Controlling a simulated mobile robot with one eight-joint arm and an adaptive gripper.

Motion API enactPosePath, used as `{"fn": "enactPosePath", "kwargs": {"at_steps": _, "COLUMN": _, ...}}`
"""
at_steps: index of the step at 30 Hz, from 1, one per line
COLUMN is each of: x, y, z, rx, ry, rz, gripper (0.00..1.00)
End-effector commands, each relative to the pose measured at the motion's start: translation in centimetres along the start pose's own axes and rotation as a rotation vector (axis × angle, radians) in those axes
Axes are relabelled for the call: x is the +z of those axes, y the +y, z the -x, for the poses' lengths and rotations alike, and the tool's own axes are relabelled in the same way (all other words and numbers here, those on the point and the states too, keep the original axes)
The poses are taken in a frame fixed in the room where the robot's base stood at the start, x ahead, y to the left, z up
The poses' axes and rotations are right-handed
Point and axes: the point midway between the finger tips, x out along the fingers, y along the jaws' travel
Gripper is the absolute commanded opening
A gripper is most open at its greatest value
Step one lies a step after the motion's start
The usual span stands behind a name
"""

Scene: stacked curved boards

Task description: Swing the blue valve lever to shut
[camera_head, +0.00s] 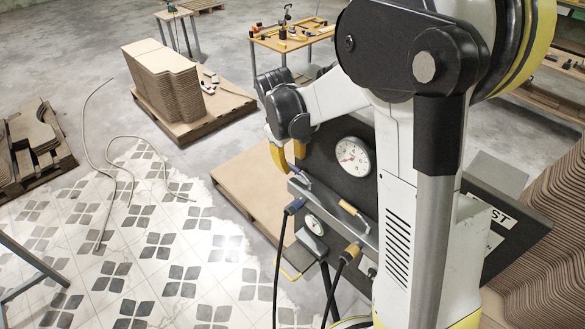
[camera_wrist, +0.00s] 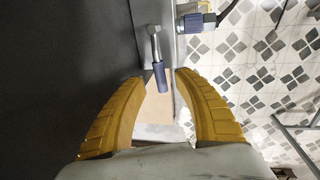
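The blue valve lever shows in the wrist view as a metal arm with a blue grip (camera_wrist: 160,76). The grip lies between my two yellow fingertips, with gaps on both sides. In the head view the blue-handled lever (camera_head: 298,175) sits at the upper left of a dark panel (camera_head: 331,182), just below my fingers. My gripper (camera_head: 290,163) reaches down over the panel's left end; it also shows in the wrist view (camera_wrist: 160,82), open and empty. I cannot tell how deep the grip sits between the fingers.
A lever with a tan-yellow grip (camera_head: 348,208) is farther right on the panel. A blue plug (camera_head: 294,205) and a yellow plug (camera_head: 352,250) with dark cables hang below. A white gauge (camera_head: 352,156) is near. Tiled floor (camera_head: 150,240) is open to the left.

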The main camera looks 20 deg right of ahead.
Motion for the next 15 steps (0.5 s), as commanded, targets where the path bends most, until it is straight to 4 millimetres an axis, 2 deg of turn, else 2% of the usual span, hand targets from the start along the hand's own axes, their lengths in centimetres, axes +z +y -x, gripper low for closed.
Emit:
{"fn": "enactPosePath", "kwargs": {"at_steps": 1, "x": 0.0, "y": 0.0, "z": -1.0, "rx": 0.0, "ry": 0.0, "rz": -0.001, "gripper": 0.38}}
{"fn": "enactPosePath", "kwargs": {"at_steps": 6, "x": 0.0, "y": 0.0, "z": -2.7, "rx": 0.0, "ry": 0.0, "rz": -0.001, "gripper": 0.38}}
{"fn": "enactPosePath", "kwargs": {"at_steps": 15, "x": 0.0, "y": 0.0, "z": -3.0, "rx": 0.0, "ry": 0.001, "rz": -0.001, "gripper": 0.38}}
